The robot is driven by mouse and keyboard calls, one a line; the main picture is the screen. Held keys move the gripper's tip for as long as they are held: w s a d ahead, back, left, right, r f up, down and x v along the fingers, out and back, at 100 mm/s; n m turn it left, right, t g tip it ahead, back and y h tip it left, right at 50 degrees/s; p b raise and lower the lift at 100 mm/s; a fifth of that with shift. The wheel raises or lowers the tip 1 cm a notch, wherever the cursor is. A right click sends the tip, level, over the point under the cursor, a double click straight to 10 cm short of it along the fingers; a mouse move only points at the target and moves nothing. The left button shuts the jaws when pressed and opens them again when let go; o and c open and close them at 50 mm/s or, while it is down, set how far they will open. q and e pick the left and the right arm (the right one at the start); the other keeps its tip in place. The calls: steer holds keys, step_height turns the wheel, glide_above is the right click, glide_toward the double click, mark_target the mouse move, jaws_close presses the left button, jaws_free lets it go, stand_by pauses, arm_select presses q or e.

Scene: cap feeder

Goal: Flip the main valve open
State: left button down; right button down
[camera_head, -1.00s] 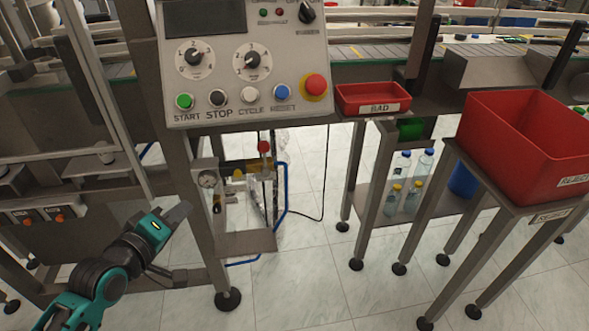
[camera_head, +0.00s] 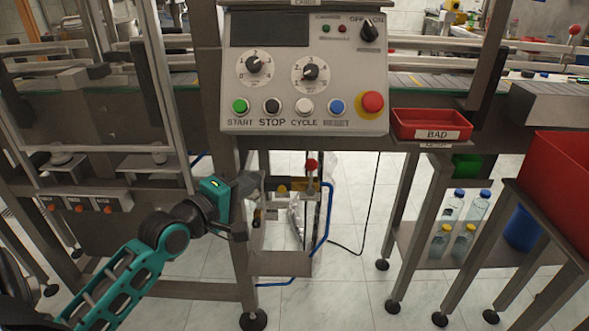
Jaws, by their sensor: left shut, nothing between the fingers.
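Below the control panel is a small pneumatic assembly with blue tubing (camera_head: 326,225). A red knob (camera_head: 311,164) on a thin upright stem stands there, with a small yellow part (camera_head: 282,188) to its left. I cannot tell for certain which of these parts is the main valve. My left gripper (camera_head: 250,184) is shut and empty, at the left side of the assembly, in front of the frame post. It hides part of the assembly, including the gauge. Contact with it cannot be made out. My right gripper is not in view.
The control panel (camera_head: 348,74) with its buttons and dials overhangs the assembly. The frame post (camera_head: 226,140) stands close by my left gripper. A red BAD tray (camera_head: 431,124) and a larger red bin (camera_head: 562,165) are to the right. The floor below is open.

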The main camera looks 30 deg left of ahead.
mark_target(311, 177)
arm_select(q)
steer(key=w+d+f+b, duration=0.1)
steer(key=w+d+b, duration=0.1)
steer(key=w, duration=0.9)
steer(key=shift+w+d+f, duration=0.2)
steer(key=shift+d+f, duration=0.15)
steer(key=shift+d, duration=0.3)
